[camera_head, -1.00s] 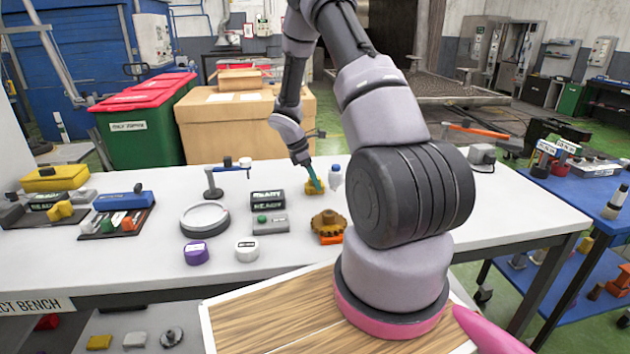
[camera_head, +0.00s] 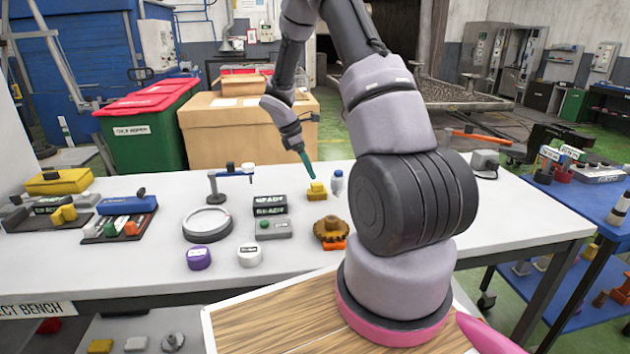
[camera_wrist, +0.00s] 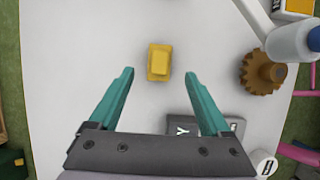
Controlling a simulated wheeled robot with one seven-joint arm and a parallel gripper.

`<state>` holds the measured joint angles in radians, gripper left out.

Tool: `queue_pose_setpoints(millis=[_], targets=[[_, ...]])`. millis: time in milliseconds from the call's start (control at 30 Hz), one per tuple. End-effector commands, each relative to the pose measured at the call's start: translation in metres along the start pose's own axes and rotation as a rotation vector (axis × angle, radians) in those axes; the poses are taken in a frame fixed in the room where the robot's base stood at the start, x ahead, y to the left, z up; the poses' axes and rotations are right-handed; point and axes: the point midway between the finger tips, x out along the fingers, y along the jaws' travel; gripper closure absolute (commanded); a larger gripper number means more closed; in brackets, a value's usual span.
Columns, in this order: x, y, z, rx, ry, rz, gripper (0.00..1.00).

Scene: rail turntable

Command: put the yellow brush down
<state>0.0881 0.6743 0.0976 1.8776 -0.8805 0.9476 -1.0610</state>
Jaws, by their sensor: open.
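The yellow brush (camera_head: 317,191) stands on the white bench, left of a clear bottle with a blue cap. In the wrist view the yellow brush (camera_wrist: 159,62) lies on the bare bench top, beyond the fingertips and between their lines. My gripper (camera_head: 309,172) has teal fingers and is just above the brush, apart from it. In the wrist view my gripper (camera_wrist: 160,75) is open and empty, its two fingers spread wide. Nothing hides the brush in the wrist view.
The bottle (camera_head: 338,183) and a brown gear (camera_head: 331,229) stand close to the brush. READY signs (camera_head: 270,203), a round white-rimmed dish (camera_head: 206,222) and a small stand (camera_head: 214,187) are to the left.

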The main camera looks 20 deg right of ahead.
Motion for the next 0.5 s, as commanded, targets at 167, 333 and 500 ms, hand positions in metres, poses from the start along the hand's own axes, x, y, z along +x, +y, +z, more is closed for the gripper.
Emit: queue_pose_setpoints(millis=[167, 333, 500], targets=[[-0.031, 0.001, 0.000, 0.001, 0.001, 0.002, 0.18], [-0.046, -0.001, 0.001, 0.010, 0.003, 0.003, 0.18], [-0.081, -0.013, 0.012, 0.126, 0.043, 0.027, 0.18]])
